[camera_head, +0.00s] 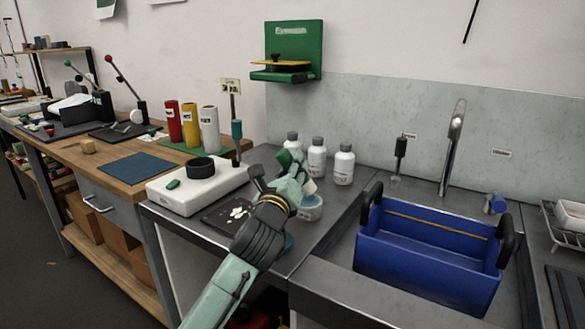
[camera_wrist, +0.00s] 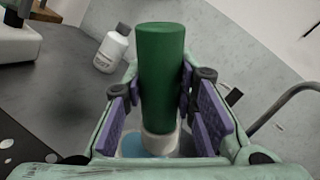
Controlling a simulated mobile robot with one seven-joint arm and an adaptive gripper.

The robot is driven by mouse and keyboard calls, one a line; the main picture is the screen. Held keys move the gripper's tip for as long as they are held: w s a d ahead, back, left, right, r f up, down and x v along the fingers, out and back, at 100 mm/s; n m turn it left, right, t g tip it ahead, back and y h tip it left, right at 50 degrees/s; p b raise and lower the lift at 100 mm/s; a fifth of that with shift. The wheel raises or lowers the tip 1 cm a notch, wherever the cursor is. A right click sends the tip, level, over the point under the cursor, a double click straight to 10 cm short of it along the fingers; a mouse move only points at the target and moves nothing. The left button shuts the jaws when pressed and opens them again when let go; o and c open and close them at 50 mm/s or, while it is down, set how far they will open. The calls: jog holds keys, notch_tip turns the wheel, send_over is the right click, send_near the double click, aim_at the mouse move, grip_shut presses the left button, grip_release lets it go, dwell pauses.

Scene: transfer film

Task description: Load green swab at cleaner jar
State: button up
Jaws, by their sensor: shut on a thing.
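My gripper (camera_head: 296,178) is shut on the green swab (camera_wrist: 162,75), a green cylinder with a pale end (camera_wrist: 160,143). In the wrist view the swab stands between the purple finger pads, pale end toward the bottom of the picture. A low white jar with blue contents (camera_head: 311,207) sits on the steel counter just below my gripper; I take it for the cleaner jar. Its blue contents (camera_wrist: 138,145) show behind the pale end in the wrist view. I cannot tell whether the swab touches the jar or its contents. My gripper partly hides the swab in the head view.
Several white bottles (camera_head: 343,165) stand close behind my gripper. A dark tray with white scraps (camera_head: 217,216) and a white box with a black ring (camera_head: 180,195) lie left. A blue basin (camera_head: 430,262) and a tap (camera_head: 453,140) are right.

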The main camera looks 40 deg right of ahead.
jog(key=shift+f+b, duration=0.8)
jog(key=shift+f, duration=0.05)
dwell(1.7)
jog(key=shift+r, duration=0.1)
jog(key=shift+r+p, duration=2.3)
jog(key=shift+r, duration=1.3)
